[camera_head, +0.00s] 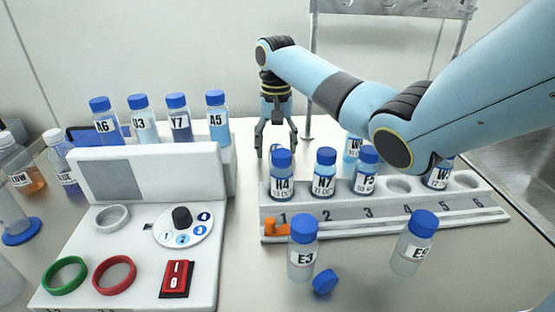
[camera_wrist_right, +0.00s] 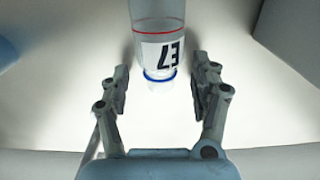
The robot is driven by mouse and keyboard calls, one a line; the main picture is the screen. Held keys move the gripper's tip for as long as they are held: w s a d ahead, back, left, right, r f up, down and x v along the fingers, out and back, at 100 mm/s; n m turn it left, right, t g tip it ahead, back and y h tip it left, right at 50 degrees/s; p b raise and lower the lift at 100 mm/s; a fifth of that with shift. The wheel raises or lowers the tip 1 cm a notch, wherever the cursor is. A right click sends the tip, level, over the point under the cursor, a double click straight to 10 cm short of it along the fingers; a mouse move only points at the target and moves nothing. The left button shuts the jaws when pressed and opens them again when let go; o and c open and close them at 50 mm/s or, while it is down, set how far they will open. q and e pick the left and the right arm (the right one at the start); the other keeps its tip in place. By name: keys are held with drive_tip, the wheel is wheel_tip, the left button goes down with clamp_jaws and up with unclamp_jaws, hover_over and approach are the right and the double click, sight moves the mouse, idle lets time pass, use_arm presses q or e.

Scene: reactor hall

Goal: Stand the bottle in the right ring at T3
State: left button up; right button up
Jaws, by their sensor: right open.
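My right gripper (camera_head: 276,148) points down behind the front vial rack, its fingers open. In the right wrist view a clear bottle (camera_wrist_right: 157,18) labelled E7, with a red line and a blue band at its neck end, lies between and beyond the open fingers (camera_wrist_right: 160,82); I see no grip on it. In the head view the E7 label cannot be seen. The white console at left holds a green ring (camera_head: 63,275), a red ring (camera_head: 113,274) to its right, and a white ring (camera_head: 110,218) above. No T3 mark is legible. My left gripper is not in view.
The numbered white rack (camera_head: 385,222) holds several blue-capped vials. Vial E3 (camera_head: 302,262), another vial (camera_head: 414,250) and a loose blue cap (camera_head: 325,282) are in front. A rear rack with several vials and other bottles stand at left. A metal frame is behind.

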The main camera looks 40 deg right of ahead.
drive_tip(key=shift+c, duration=0.2)
drive_tip(key=c, duration=1.1)
